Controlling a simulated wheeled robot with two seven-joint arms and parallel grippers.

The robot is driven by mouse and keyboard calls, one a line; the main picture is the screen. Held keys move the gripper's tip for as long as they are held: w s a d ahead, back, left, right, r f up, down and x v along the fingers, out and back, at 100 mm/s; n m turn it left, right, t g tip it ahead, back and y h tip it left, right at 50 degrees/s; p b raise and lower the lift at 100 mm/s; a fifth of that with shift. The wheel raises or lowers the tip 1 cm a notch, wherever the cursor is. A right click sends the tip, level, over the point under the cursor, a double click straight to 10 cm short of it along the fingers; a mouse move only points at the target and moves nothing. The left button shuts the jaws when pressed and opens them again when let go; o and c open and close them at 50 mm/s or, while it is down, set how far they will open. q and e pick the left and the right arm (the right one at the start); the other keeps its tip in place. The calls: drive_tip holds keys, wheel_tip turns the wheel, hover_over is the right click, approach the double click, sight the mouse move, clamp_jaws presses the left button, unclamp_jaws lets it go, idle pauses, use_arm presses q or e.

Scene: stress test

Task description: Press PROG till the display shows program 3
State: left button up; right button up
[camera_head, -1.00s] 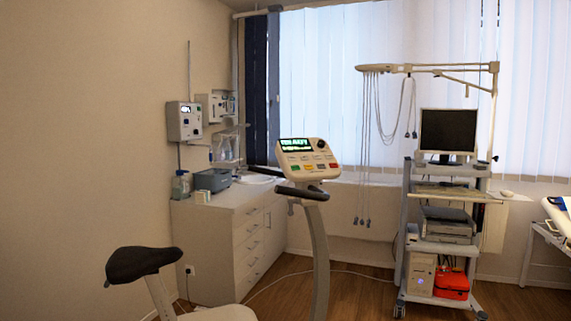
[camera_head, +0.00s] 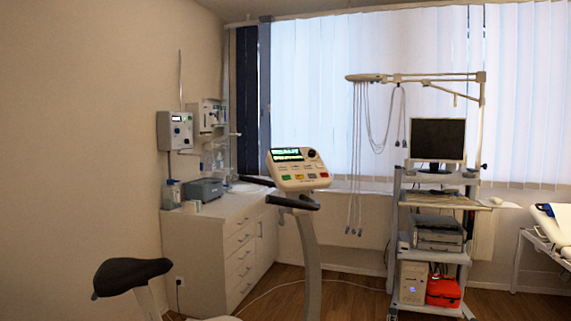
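The exercise bike's console (camera_head: 298,169) stands on a light post left of the picture's middle. Its dark display (camera_head: 287,155) shows green characters, too small to read. Neither of my grippers is in view, and nothing touches the console.
The bike's black saddle (camera_head: 137,276) is at the lower left, with black handlebars (camera_head: 293,202) at the console. A white cabinet (camera_head: 213,240) stands behind along the wall. A wheeled cart (camera_head: 432,207) with a monitor (camera_head: 437,139) stands right. Wooden floor lies open between bike and cart.

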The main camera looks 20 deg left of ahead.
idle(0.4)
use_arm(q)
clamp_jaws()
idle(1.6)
